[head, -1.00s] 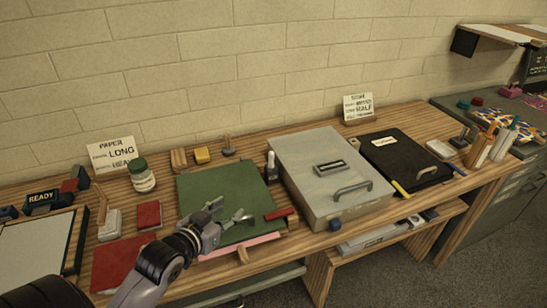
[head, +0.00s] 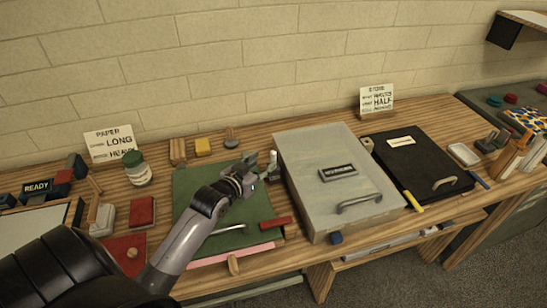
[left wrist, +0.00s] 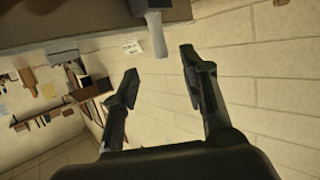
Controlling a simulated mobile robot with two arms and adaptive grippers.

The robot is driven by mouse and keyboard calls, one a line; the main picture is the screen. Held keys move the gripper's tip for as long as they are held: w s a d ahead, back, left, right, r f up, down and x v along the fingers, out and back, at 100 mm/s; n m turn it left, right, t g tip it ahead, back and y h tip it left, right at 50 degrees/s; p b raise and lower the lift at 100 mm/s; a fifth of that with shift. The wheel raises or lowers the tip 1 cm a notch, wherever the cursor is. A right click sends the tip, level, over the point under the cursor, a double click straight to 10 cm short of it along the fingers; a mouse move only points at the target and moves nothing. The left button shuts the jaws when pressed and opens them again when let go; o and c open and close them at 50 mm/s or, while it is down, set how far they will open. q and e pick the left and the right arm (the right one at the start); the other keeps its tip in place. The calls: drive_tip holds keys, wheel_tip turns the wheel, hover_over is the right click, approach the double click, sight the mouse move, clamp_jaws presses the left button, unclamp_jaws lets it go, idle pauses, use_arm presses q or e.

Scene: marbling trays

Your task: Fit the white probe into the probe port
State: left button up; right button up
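A small whitish upright piece (head: 272,158), which looks like the white probe, stands in a dark holder between the green mat and the grey box. My left gripper (head: 254,170) is just left of it, above the back right part of the mat. In the left wrist view the gripper (left wrist: 158,64) is open and empty. A pale grey upright piece (left wrist: 156,36), likely the same probe, shows just beyond and between the fingertips, apart from them. I cannot make out the probe port for certain. My right gripper is not in view.
The green mat (head: 189,190) lies left of the grey lidded box (head: 300,165). A black case (head: 420,165) is right of the box. A red bar (head: 276,223) lies on the mat's right edge. A jar (head: 137,170) stands at left.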

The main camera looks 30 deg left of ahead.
sight(272, 155)
use_arm(q)
drive_tip(key=x, duration=0.3)
drive_tip(key=shift+w, duration=0.15)
drive_tip(key=shift+w+p, duration=0.35)
drive_tip(key=shift+p, duration=0.15)
drive_tip(key=p+x, duration=0.1)
drive_tip(key=x, duration=0.2)
drive_tip(key=shift+w+f, duration=0.15)
drive_tip(key=shift+w, duration=0.1)
drive_tip(key=shift+w+a+f, duration=0.1)
drive_tip(key=shift+w+f, duration=0.05)
drive_tip(key=shift+w, duration=0.15)
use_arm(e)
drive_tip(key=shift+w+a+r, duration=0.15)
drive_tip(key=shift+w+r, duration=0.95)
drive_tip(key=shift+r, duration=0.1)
use_arm(q)
drive_tip(key=shift+c, duration=0.6)
drive_tip(key=c, duration=0.4)
clamp_jaws()
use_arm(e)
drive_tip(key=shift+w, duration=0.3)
